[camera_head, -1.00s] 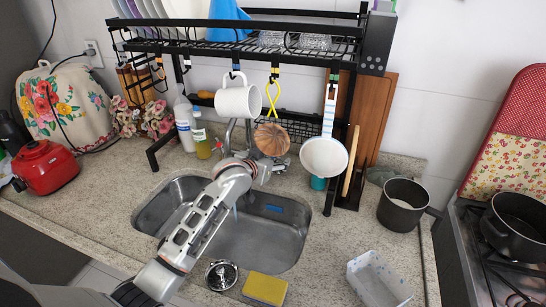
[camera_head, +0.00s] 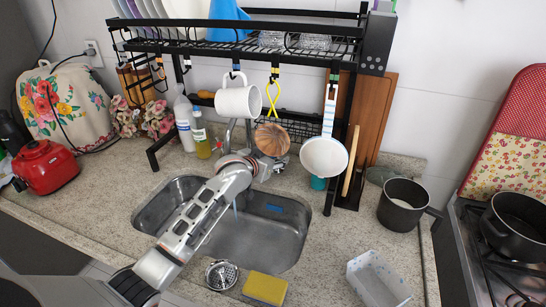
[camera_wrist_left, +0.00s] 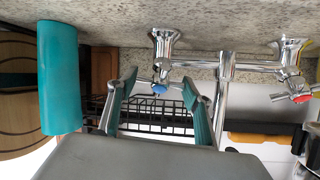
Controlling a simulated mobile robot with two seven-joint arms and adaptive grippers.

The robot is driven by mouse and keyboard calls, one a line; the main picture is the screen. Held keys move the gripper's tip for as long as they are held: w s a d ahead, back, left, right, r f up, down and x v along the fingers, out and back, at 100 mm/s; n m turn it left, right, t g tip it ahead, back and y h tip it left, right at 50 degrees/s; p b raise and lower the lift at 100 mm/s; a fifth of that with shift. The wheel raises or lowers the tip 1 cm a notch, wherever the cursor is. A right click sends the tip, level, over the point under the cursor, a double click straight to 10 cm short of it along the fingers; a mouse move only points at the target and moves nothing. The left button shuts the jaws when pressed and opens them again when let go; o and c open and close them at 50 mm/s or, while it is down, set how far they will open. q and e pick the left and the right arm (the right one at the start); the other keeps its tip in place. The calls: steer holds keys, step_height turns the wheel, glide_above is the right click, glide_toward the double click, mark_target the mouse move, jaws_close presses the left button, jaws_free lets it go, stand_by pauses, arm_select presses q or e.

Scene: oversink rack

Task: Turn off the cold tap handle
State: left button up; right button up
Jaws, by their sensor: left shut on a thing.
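The cold tap handle (camera_wrist_left: 159,88), with a blue cap on a chrome valve, shows in the left wrist view. It sits between the two fingers of my left gripper (camera_wrist_left: 160,92), which is shut on it. In the head view my left gripper (camera_head: 264,169) is at the back of the sink, and the arm hides most of the tap. The hot tap handle (camera_wrist_left: 302,97), with a red cap, is to the right in the wrist view. A thin bluish streak (camera_head: 235,208) shows below my arm over the sink. My right gripper is not in view.
The steel sink (camera_head: 285,250) lies below my arm. A yellow sponge (camera_head: 265,288) lies in front.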

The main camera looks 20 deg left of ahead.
arm_select(q)
steer(key=shift+m+h, duration=0.6)
steer(key=shift+m, duration=0.6)
steer(key=o, duration=1.1)
steer(key=shift+v, duration=3.75)
steer(key=shift+r, duration=0.1)
steer(key=shift+c, duration=0.4)
